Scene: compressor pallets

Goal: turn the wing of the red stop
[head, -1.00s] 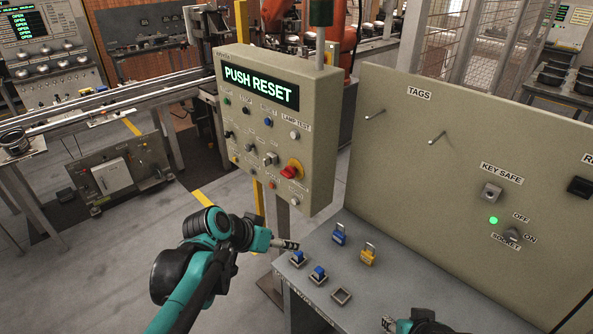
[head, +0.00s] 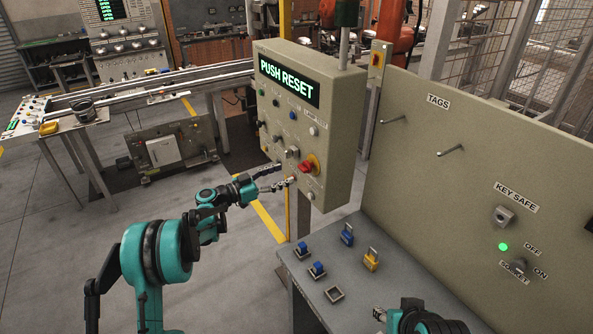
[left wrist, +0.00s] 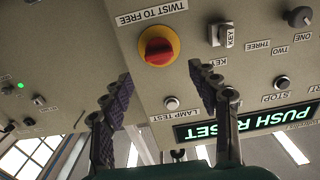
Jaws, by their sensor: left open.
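The red stop (head: 306,168) is a red knob on a yellow ring, low on the right of the control panel's face. In the left wrist view the red stop (left wrist: 157,47) appears upside down, with a "TWIST TO FREE" label beside it. My left gripper (head: 286,174) is open and empty just in front of the panel, left of and close to the stop. In the left wrist view the two fingers of my left gripper (left wrist: 160,75) stand apart, with the stop just beyond the gap. My right gripper (head: 379,314) shows only partly at the bottom, over the bench.
The control panel (head: 342,140) has a lit "PUSH RESET" display (head: 289,83) and several buttons and switches around the stop. Blue and yellow padlocks (head: 371,260) stand on the grey bench (head: 395,280) below. A tall tag board (head: 440,200) rises at the right.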

